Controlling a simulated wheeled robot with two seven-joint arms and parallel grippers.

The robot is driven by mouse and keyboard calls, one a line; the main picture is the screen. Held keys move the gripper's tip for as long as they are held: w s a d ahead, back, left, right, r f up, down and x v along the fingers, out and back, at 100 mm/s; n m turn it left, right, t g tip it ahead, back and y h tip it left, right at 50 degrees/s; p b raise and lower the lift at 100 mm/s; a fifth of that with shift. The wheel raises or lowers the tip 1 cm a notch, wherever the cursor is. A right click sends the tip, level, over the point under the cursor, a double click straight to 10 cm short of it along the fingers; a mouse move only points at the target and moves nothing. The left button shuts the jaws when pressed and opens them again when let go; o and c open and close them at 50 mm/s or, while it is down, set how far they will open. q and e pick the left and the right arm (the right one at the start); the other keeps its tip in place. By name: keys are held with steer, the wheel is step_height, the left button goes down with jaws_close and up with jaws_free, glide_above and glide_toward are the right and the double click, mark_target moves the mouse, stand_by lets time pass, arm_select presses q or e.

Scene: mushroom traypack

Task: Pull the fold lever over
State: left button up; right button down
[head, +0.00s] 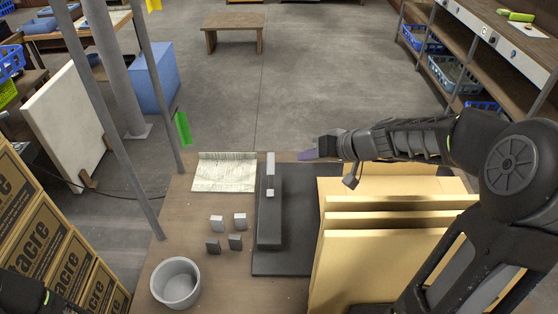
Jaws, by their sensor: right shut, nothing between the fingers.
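A dark fold device stands on the table, with a long raised dark block (269,228) on a flat black base plate (300,258). A pale upright piece (270,165), which looks like the fold lever, rises at the block's far end. A small white piece (270,193) sits on the block near it. My right gripper (309,154) is shut and empty, to the right of the lever and apart from it. Its fingertips are small and purplish in this view. Only a dark part of my left arm shows at the bottom left corner; its gripper is out of view.
Tan cardboard panels (390,243) stand right of the device under my right arm. A pale patterned sheet (224,173), several small grey and white blocks (217,223) and a grey round tub (176,284) are on the left. A metal post (120,135) rises at the table's left.

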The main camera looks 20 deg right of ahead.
mark_target(273, 161)
steer(key=p+x, duration=0.1)
steer(key=x, duration=1.1)
steer(key=shift+w+f, duration=0.1)
steer(key=shift+w+a+f+g+p, duration=0.1)
steer(key=shift+w+g+p, duration=0.25)
steer(key=shift+p, duration=0.8)
steer(key=f+b, duration=0.1)
steer(key=b, duration=0.1)
steer(key=shift+w+f+b, duration=0.15)
steer(key=shift+f+b, duration=0.05)
steer(key=shift+b, duration=0.1)
steer(key=shift+r, duration=0.25)
